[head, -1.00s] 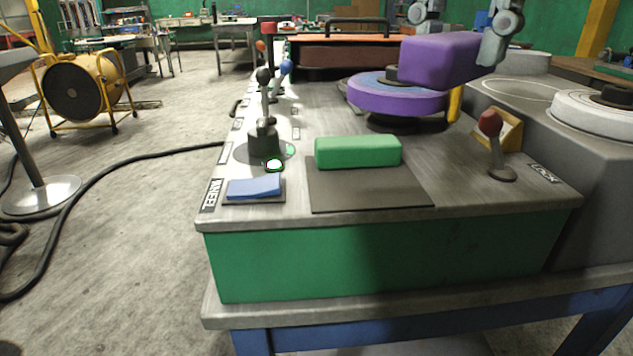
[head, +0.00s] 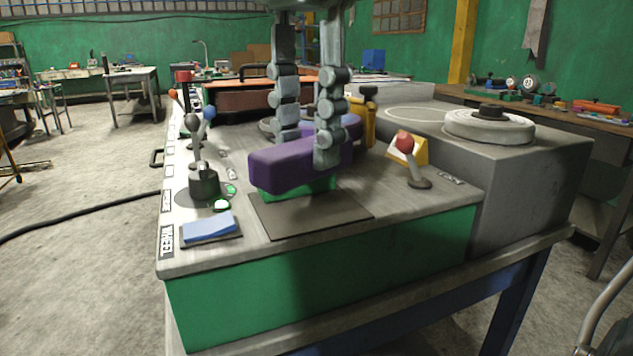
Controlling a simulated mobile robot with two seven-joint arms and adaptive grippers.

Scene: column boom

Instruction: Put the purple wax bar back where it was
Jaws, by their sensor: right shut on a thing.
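The purple wax bar (head: 275,172) is held between the fingers of my right gripper (head: 308,150), which comes down from the top of the head view. The bar is over the dark mat (head: 315,217) on the grey bench top. A green bar (head: 325,185) is on the mat, mostly hidden beneath the purple bar; I cannot tell whether the two touch. The round purple wheel behind is almost wholly hidden by the gripper and the bar. My left gripper is not in view.
A blue pad (head: 208,229) lies at the front left corner, near a lever with a dark base (head: 204,182). A red-knobbed lever (head: 410,155) stands right of the mat. A pale wheel (head: 489,126) sits on the grey housing at the right.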

